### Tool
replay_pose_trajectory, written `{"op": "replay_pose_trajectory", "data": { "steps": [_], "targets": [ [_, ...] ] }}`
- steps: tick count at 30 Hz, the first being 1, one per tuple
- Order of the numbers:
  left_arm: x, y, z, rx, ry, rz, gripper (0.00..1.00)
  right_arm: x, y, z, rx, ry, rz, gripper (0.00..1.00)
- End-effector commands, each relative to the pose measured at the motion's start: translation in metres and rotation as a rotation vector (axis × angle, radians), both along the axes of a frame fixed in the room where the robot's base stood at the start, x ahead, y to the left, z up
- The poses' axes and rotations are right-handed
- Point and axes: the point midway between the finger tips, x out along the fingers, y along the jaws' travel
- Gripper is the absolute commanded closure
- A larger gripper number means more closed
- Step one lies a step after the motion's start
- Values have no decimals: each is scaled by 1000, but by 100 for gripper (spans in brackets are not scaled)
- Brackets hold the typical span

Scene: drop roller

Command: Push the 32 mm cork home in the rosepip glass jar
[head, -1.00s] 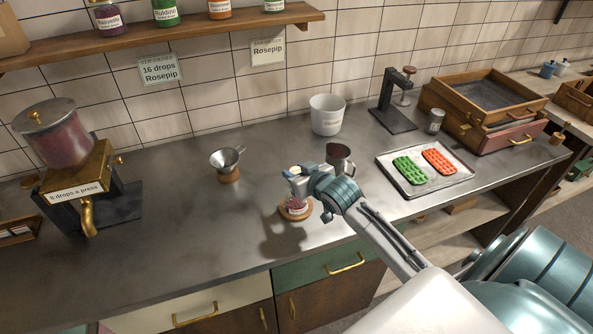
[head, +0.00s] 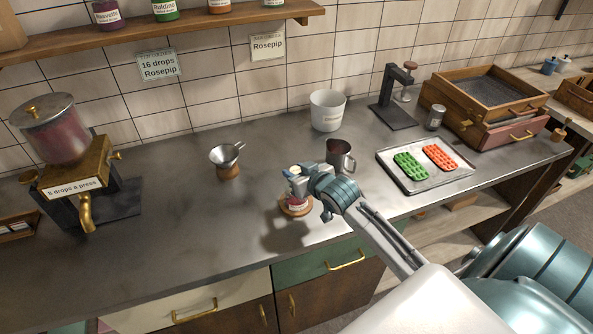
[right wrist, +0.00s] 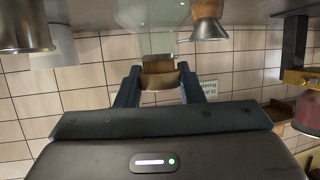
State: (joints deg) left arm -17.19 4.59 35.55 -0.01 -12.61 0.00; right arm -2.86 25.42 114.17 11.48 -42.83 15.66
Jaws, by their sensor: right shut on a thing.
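In the right wrist view, which is upside down, the fingers (right wrist: 163,78) are shut on the brown cork (right wrist: 160,80). The clear glass of the jar (right wrist: 153,42) lies straight beyond the cork, at its mouth. How deep the cork sits is hard to tell. My left gripper is not in view.
A metal mug (head: 340,155) stands close behind my right gripper. A funnel on a wooden stand (head: 227,160) is to the left, a white tub (head: 327,110) at the back, a tray with green and red moulds (head: 425,165) to the right. The counter's left front is clear.

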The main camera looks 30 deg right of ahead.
Motion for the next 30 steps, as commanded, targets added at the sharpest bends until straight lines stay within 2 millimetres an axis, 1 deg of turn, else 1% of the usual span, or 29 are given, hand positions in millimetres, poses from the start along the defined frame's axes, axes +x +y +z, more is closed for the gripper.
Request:
{"op": "replay_pose_trajectory", "data": {
  "steps": [16,17,18,20,21,30],
  "targets": [
    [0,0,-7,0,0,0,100,0,0,-14,0,2,-1,90],
    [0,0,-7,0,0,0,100,0,0,-14,0,2,-1,64],
    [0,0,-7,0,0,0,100,0,0,-14,0,3,-1,56],
    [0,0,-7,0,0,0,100,0,0,-14,0,2,0,44],
    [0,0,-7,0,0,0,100,0,0,-14,0,2,0,40],
    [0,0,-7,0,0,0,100,-2,0,-13,-1,1,0,40]
  ]
}}
